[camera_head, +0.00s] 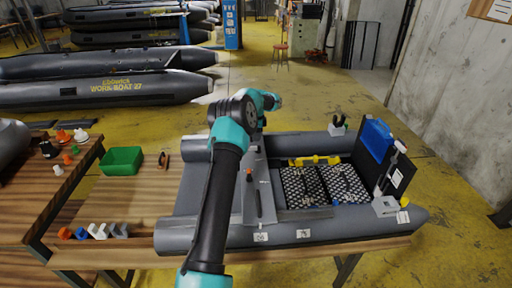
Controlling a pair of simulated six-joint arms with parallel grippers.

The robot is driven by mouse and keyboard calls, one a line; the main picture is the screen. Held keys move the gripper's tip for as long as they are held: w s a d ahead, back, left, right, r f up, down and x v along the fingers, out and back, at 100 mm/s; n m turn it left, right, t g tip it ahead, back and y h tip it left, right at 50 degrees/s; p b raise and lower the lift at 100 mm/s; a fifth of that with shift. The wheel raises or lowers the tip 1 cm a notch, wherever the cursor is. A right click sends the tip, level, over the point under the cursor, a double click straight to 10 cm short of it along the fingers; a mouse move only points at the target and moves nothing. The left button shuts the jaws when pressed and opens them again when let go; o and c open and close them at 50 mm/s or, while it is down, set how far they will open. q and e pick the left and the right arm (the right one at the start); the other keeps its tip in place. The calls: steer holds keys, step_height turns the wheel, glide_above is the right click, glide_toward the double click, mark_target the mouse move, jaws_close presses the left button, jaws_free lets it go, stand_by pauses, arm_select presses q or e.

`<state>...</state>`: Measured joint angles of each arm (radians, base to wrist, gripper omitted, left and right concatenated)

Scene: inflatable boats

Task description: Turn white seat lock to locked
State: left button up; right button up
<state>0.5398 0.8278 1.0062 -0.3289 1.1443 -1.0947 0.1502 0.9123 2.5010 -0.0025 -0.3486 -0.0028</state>
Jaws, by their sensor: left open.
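A grey inflatable boat (340,229) lies on the wooden bench. A flat grey seat board (251,206) crosses it, partly behind my left arm. A whitish bracket (384,206) sits on the boat's near right tube, and another pale fitting with a black top (337,128) is on the far tube. My left gripper (278,102) is open, small in view beyond the far side of the boat, apart from these parts. My right gripper is not in view.
A green bin (122,160) and several small hook-shaped parts (99,231) are on the bench left of the boat. More boats (100,90) are stacked behind.

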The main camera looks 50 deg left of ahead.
mark_target(256, 149)
arm_select(q)
step_height(256, 149, down, 7)
steer(key=shift+f, duration=0.15)
stand_by(0.4)
jaws_close()
